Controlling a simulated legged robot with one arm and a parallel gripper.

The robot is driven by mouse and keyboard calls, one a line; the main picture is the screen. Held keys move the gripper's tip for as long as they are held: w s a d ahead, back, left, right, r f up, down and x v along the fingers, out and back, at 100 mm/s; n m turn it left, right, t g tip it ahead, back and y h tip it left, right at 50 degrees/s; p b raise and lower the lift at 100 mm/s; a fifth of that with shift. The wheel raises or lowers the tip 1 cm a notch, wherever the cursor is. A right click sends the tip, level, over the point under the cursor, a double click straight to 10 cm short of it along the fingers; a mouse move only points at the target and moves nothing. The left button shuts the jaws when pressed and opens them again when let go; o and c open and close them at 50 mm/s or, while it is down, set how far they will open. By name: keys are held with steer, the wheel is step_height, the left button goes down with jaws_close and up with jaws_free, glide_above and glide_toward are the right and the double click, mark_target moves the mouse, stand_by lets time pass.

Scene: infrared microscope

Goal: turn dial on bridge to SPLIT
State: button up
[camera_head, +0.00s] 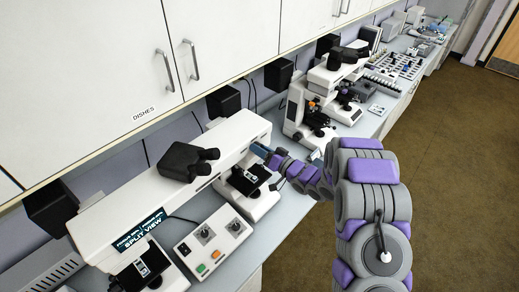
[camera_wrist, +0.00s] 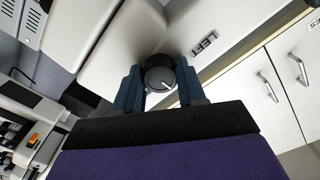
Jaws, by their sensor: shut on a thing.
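The white bridge (camera_head: 130,207) spans two microscope stages, with a black eyepiece head (camera_head: 187,161) on top. A small display (camera_head: 141,228) on its front shows the words SPLIT VIEW. In the wrist view the round dark dial (camera_wrist: 160,75) on the bridge (camera_wrist: 115,30) carries a white pointer line. In the head view my gripper (camera_head: 262,152) is at the bridge's right end; the dial is hidden there.
A control box (camera_head: 212,243) with knobs and colored buttons stands on the bench in front of the bridge. Another microscope (camera_head: 320,95) stands farther along the bench. White cabinets (camera_head: 110,75) hang above. The brown floor (camera_head: 455,150) at right is open.

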steer(key=shift+d, duration=0.1)
steer(key=o, duration=1.1)
steer(key=shift+w+d, duration=0.1)
steer(key=shift+d, duration=0.1)
steer(key=b+v, duration=0.1)
steer(key=v, duration=1.6)
steer(key=shift+d+f, duration=0.1)
steer(key=shift+d, duration=0.05)
